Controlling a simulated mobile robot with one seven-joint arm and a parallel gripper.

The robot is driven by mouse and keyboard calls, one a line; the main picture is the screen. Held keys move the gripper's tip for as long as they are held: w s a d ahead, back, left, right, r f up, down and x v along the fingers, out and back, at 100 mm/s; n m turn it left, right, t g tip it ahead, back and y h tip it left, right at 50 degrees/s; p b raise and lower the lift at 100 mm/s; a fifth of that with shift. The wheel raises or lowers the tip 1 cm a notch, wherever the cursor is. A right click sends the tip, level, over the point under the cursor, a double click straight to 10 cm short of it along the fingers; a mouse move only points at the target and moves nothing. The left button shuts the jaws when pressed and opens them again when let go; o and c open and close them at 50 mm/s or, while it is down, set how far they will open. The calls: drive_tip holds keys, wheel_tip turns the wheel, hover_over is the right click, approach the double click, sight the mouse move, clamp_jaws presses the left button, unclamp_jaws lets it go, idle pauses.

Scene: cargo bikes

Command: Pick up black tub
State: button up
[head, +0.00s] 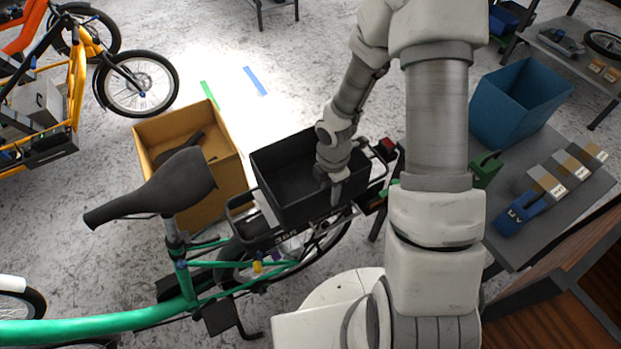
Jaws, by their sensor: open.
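The black tub (282,202) is an open rectangular box. It sits on the rear rack of a green bike (110,322). My gripper (336,196) points down at the tub's right part, by its near right wall. The fingers are small and partly hidden by the wrist, so I cannot tell whether the tub's wall lies between them or whether they touch it. The gripper is open. The tub's inside looks dark and I see nothing in it.
A yellow-brown box (217,172) with a dark item in it stands on the floor behind the bike's saddle (155,190). Open floor lies beyond the tub.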

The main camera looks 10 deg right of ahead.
wheel_tip(320, 180, down, 4)
drive_tip(key=shift+a+r+b, duration=0.1)
drive_tip(key=shift+r+b, duration=0.05)
drive_tip(key=shift+b, duration=0.2)
clamp_jaws()
drive_tip(key=shift+r, duration=0.1)
idle(1.1)
